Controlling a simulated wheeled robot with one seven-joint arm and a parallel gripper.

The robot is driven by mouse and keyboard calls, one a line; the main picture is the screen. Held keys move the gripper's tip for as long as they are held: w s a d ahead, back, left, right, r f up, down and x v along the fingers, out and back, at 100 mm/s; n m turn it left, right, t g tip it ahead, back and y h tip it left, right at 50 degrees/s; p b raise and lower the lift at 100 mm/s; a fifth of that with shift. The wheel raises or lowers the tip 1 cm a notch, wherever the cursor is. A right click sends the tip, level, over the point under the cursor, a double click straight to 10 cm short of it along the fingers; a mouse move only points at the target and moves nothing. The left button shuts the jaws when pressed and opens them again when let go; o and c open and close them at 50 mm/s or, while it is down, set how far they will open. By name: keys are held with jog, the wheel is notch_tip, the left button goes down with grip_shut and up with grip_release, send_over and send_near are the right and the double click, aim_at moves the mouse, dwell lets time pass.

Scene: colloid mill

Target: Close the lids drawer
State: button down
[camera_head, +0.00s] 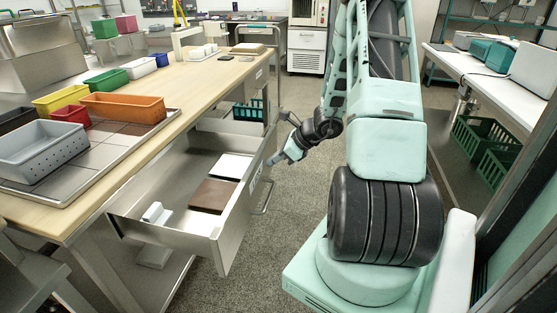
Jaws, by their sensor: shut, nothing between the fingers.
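The open drawer (229,238) is a grey metal box under the wooden-topped workbench (170,92). It is pulled out toward the aisle. Inside lie a brown flat piece (212,195), a white flat piece (231,166) and a small white block (155,213). My gripper (271,161) is at the outer side of the drawer front, near its far end, with its fingertips toward the front. I cannot tell whether it touches. A label on the drawer front is partly visible; whether it says lids cannot be read.
Coloured bins, among them an orange bin (123,107) and a grey perforated bin (42,148), stand on the bench. A metal rail handle (268,197) sticks out beside the drawer. The grey floor (288,222) of the aisle is clear. Green crates (486,137) stand under the right-hand table.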

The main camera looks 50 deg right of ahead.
jog(key=shift+w, duration=0.1)
jog(key=w+a, duration=0.3)
jog(key=w, duration=0.5)
jog(key=w+a, duration=0.4)
jog(key=w, duration=0.5)
jog(key=w+a, duration=0.3)
jog(key=w, duration=0.6)
jog(key=shift+a+r, duration=0.1)
jog(key=shift+a, duration=0.3)
jog(key=shift+w+a, duration=0.15)
jog(key=shift+w, duration=0.1)
